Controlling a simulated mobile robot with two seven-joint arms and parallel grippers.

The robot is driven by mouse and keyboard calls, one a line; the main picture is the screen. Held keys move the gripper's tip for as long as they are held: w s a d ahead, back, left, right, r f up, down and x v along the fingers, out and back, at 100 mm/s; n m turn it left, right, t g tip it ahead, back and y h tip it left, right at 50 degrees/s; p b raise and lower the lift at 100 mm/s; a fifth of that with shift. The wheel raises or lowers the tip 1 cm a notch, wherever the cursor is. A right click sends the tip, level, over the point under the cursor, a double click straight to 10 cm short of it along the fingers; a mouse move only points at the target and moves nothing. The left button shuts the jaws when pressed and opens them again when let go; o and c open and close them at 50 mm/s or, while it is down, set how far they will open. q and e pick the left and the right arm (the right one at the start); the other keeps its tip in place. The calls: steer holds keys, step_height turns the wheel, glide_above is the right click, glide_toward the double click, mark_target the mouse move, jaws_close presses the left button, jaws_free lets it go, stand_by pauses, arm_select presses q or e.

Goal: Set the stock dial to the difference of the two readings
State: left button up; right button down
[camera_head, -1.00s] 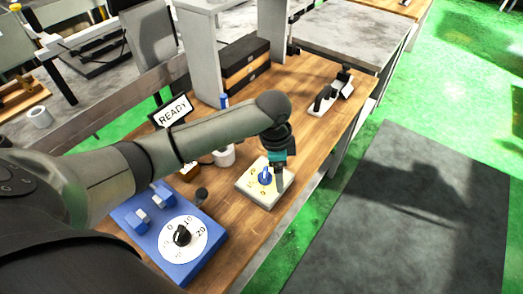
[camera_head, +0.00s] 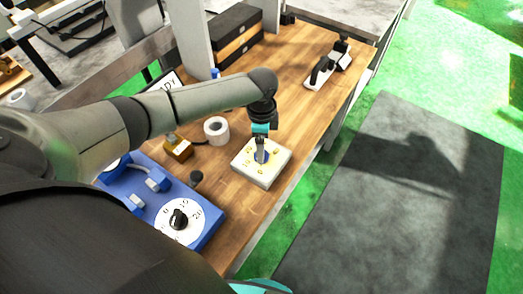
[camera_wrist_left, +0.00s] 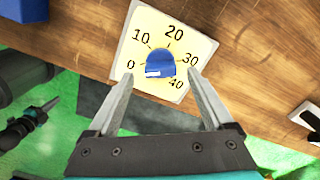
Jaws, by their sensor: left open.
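The cream dial box (camera_head: 273,174) with a blue knob sits near the table's right edge. My left gripper (camera_head: 260,150) is over the knob. In the wrist view its open fingers (camera_wrist_left: 160,78) stand apart on either side of the knob's lower part; contact is unclear. A blue panel (camera_head: 205,238) carries a white dial with a black knob (camera_head: 179,219). My right gripper (camera_wrist_left: 46,106) appears small at left, its fingers unclear.
The READY sign (camera_head: 165,82) is partly behind my arm. Black tools (camera_head: 325,68) lie farther back. Bare wood lies around the dial box.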

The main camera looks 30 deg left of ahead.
arm_select(q)
steer(key=shift+f, duration=1.75)
steer(key=c, duration=1.3)
